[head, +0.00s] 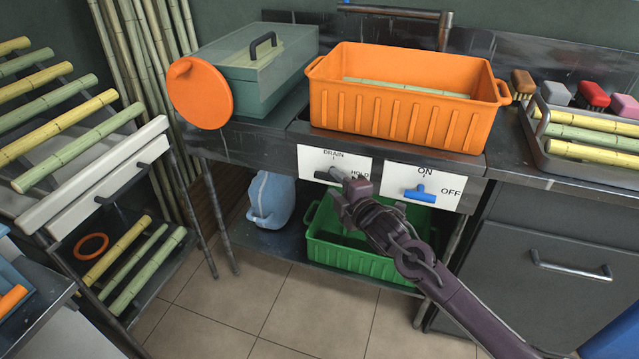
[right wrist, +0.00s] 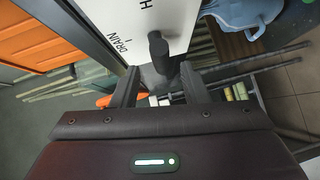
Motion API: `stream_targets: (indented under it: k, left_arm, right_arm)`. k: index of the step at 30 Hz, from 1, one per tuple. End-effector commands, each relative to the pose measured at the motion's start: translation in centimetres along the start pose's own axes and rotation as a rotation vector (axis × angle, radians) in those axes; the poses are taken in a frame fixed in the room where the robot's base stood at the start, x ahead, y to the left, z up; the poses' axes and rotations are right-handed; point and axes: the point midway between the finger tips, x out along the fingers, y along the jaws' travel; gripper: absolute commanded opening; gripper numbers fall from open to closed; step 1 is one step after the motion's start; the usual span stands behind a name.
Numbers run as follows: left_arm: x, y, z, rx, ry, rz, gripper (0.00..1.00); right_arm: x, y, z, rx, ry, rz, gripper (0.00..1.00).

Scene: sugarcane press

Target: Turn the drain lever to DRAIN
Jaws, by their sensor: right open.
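The white drain panel (head: 310,160) is on the front of the counter, with DRAIN printed at its top and HOLD at its right. The dark drain lever (head: 327,177) sticks out from this panel, partly hidden by my right gripper (head: 349,187). In the right wrist view, the lever (right wrist: 158,48) stands between the two open fingers of my right gripper (right wrist: 160,82), near their tips. I cannot tell whether either finger touches it. The DRAIN mark shows just left of the lever there. My left gripper is not in view.
Right of the drain panel is an ON/OFF panel (head: 398,180) with a blue lever (head: 421,194). An orange crate (head: 400,112) stands above on the counter. Below, a green crate (head: 350,247) and a blue jug (head: 270,198) sit on the lower shelf. Tiled floor lies in front.

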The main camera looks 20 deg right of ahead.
Motion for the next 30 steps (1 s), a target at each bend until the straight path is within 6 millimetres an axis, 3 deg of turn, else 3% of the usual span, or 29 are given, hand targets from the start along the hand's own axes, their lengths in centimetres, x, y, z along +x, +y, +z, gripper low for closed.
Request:
stream_targets:
  k: [3, 9, 20, 30]
  left_arm:
    - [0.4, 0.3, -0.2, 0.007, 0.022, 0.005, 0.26]
    - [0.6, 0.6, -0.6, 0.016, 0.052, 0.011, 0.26]
    - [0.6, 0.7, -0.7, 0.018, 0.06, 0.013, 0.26]
    - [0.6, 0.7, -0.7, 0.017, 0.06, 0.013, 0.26]
  right_arm:
    - [2.1, -0.1, 0.0, 0.002, 0.0, 0.001, 0.41]
    - [4.4, -0.1, 0.0, 0.003, -0.001, 0.0, 0.41]
    - [5.0, -0.1, 0.0, 0.002, 0.0, -0.002, 0.41]
    - [5.0, -0.1, 0.0, 0.002, 0.0, -0.002, 0.0]
